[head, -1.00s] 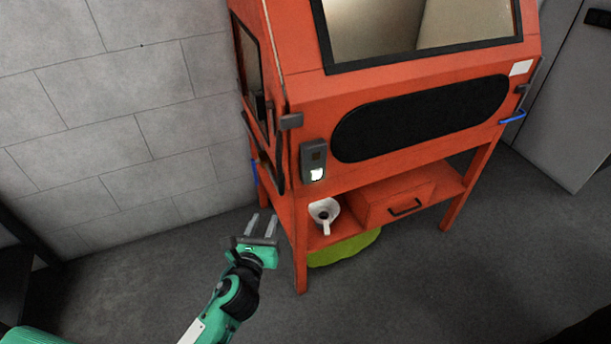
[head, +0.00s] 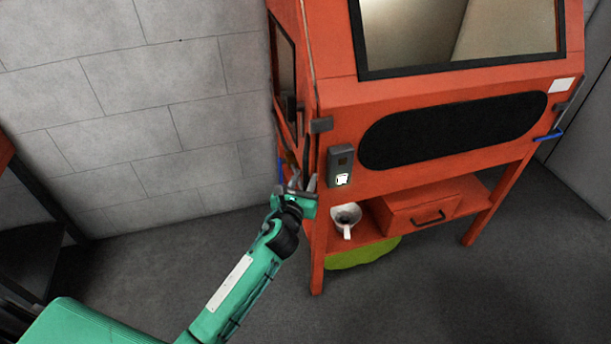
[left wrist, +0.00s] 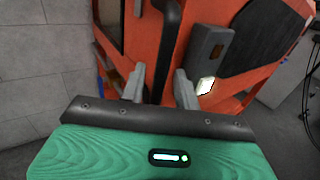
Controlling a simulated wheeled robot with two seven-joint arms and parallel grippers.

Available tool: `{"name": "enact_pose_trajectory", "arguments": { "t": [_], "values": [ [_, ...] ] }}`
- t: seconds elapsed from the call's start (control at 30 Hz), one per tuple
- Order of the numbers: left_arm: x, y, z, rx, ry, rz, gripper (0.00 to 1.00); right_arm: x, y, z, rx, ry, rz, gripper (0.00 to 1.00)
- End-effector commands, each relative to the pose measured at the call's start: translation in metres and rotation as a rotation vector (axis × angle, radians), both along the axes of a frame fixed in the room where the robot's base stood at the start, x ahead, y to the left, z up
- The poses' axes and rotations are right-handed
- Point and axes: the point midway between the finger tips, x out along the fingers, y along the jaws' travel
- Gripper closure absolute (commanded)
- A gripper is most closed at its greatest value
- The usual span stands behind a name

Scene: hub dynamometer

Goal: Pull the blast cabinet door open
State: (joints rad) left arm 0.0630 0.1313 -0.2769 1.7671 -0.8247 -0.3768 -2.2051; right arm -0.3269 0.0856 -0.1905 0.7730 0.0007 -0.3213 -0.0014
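The orange blast cabinet (head: 450,95) stands at the right in the head view. Its left side carries the door (head: 300,60), with a dark window, which looks closed. My left gripper (head: 302,184) is at the cabinet's front left edge, low on the door side. In the left wrist view its two grey fingers (left wrist: 159,86) are apart. A dark upright bar handle (left wrist: 167,42) runs down between them in the picture. I cannot tell whether the fingers touch it. In the head view the gripper hides the handle's lower part. My right gripper is not in view.
The lower shelf holds a white cup-like vessel (head: 345,217) and an orange drawer (head: 420,208). A block wall (head: 130,110) is at the left. The floor before the cabinet is clear.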

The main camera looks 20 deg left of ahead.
Motion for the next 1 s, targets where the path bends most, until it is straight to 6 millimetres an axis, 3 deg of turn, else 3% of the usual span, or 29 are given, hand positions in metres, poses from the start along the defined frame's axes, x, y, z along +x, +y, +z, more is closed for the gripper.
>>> {"name": "enact_pose_trajectory", "arguments": {
  "t": [0.13,0.43,0.6,1.0],
  "values": [
    [0.01,0.0,0.0,-0.001,0.0,-0.001,0.68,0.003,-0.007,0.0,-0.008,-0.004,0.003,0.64],
    [0.012,0.0,0.0,-0.001,0.0,-0.001,0.68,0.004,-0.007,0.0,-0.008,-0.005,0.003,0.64],
    [0.012,0.0,0.0,-0.001,0.0,-0.001,0.99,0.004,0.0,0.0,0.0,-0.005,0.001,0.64],
    [0.009,0.005,0.0,0.001,0.0,-0.01,1.0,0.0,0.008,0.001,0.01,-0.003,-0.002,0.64]
  ]
}}
